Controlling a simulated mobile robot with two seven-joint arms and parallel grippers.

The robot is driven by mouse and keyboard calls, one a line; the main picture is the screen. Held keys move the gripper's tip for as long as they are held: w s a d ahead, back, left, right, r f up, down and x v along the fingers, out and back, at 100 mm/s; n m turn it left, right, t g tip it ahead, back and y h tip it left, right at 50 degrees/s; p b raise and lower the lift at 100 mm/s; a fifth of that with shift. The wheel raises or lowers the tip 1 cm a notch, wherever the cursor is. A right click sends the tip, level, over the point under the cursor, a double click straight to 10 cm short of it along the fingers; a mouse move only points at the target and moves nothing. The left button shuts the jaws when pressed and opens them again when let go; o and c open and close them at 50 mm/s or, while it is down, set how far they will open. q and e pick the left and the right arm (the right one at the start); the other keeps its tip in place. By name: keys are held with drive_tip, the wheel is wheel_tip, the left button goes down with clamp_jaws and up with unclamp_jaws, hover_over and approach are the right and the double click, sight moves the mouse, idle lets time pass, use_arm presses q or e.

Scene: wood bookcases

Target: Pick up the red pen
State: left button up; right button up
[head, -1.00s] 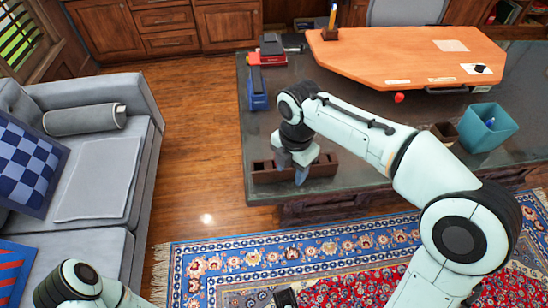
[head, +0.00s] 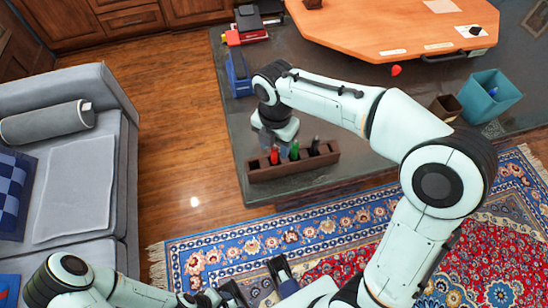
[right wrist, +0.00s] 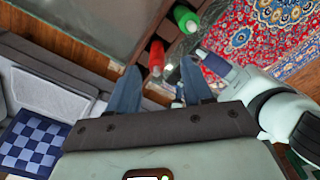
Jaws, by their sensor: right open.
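The red pen (head: 274,156) stands upright in a long brown wooden holder (head: 262,174) at the desk's near left corner. A green pen (head: 295,151) and a dark pen (head: 314,145) stand to its right. My right gripper (head: 272,138) is open and empty, pointing down just behind and above the red pen. In the right wrist view, the red pen (right wrist: 156,57) lies ahead between the blue fingertips (right wrist: 160,75), apart from them, with the green pen (right wrist: 187,19) further up.
A blue stapler-like object (head: 238,72) is on the desk's left edge. An orange wooden board (head: 390,22) lies at the back, and a teal bin (head: 488,97) stands at the right. A grey sofa (head: 70,170) is at the left. Bare desk lies behind the holder.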

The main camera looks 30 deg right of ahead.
sight(274, 154)
drive_tip(key=shift+w+f+b, duration=0.15)
drive_tip(key=shift+f+b, duration=0.1)
drive_tip(key=shift+f, duration=1.15)
drive_tip(key=shift+w+f+b, duration=0.1)
drive_tip(key=shift+f+b, duration=0.15)
drive_tip(key=shift+f, duration=1.1)
clamp_jaws()
